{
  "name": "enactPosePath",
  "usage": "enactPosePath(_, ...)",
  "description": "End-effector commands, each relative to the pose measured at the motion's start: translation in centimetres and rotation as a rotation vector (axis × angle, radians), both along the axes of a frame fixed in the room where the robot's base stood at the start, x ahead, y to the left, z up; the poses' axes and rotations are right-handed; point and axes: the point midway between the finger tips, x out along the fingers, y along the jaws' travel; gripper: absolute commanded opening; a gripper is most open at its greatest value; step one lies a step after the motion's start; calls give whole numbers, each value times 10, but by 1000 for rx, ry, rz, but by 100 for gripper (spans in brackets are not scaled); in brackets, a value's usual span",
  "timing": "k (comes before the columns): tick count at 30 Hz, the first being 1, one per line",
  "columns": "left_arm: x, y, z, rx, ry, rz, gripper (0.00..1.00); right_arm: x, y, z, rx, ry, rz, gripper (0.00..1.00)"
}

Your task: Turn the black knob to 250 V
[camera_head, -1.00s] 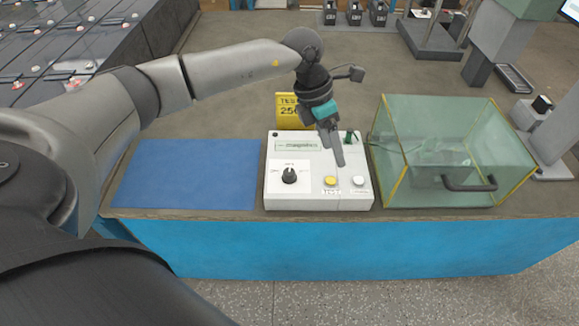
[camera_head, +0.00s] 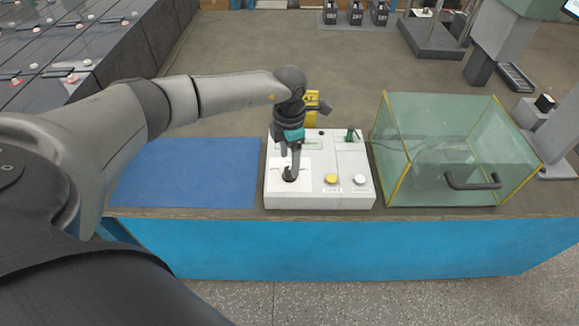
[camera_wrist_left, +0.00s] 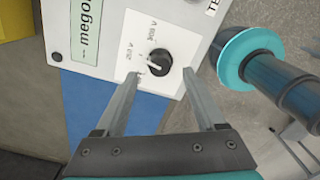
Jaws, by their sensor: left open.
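The black knob (camera_head: 287,176) is on the front left of a white tester box (camera_head: 345,195), mostly covered by my left gripper (camera_head: 291,170) in the head view. In the left wrist view the knob (camera_wrist_left: 156,56) is plain, a round black dial with a light bar across it, on a white plate with voltage labels. I cannot tell for certain which label it points to. My left gripper (camera_wrist_left: 165,72) is open above the box, one fingertip on each side of the knob's near edge in the picture. Contact cannot be told. My right gripper is not in view.
A yellow button (camera_head: 331,179) and a white button (camera_head: 359,180) sit right of the knob. A green-tinted clear case (camera_head: 450,130) with a black handle stands to the right. A blue mat (camera_head: 190,175) lies clear at left. A yellow sign (camera_head: 312,115) stands behind the box.

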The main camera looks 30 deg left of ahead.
Motion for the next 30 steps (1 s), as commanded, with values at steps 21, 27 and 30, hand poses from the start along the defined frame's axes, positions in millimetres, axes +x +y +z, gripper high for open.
enactPosePath(21, 0, 0, -31, -1, -1, 0, 57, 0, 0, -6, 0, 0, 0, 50)
enactPosePath(27, 0, 0, -31, -1, -1, 0, 35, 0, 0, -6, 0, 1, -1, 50)
enactPosePath(30, 0, 0, -30, -1, -1, 0, 23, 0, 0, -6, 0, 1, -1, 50)
